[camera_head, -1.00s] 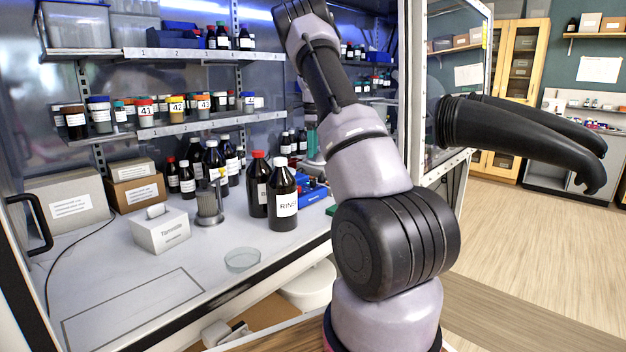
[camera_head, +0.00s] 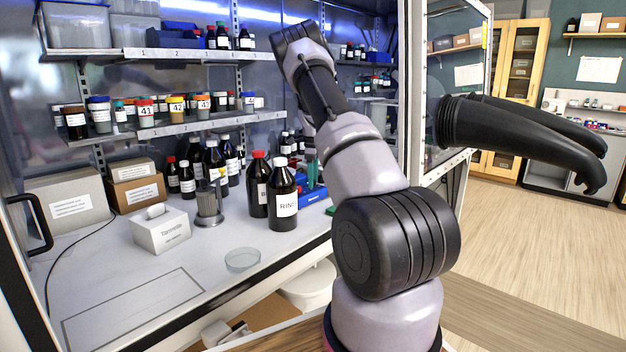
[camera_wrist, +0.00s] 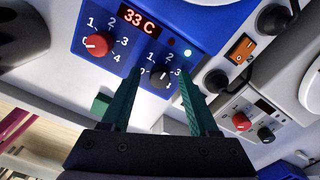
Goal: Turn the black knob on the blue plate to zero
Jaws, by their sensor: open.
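In the wrist view, the blue plate (camera_wrist: 222,14) carries a black knob (camera_wrist: 160,76) with white numbers around it, the 0 at its left. A light mark on the knob seems to point to the upper right; its exact number is hard to read. A red knob (camera_wrist: 98,44) sits to its left on the same plate, below a display reading 33 C (camera_wrist: 140,19). My gripper (camera_wrist: 159,72) is open, its two green fingers on either side of the black knob in the picture. I cannot tell whether they touch it. The head view does not clearly show plate or gripper.
An orange switch (camera_wrist: 241,48) and another panel with a red knob (camera_wrist: 241,122) are to the right in the wrist view. In the head view, dark bottles (camera_head: 283,197), a white box (camera_head: 161,231) and a glass dish (camera_head: 242,260) stand on the bench. Black gloves (camera_head: 530,135) stick out at right.

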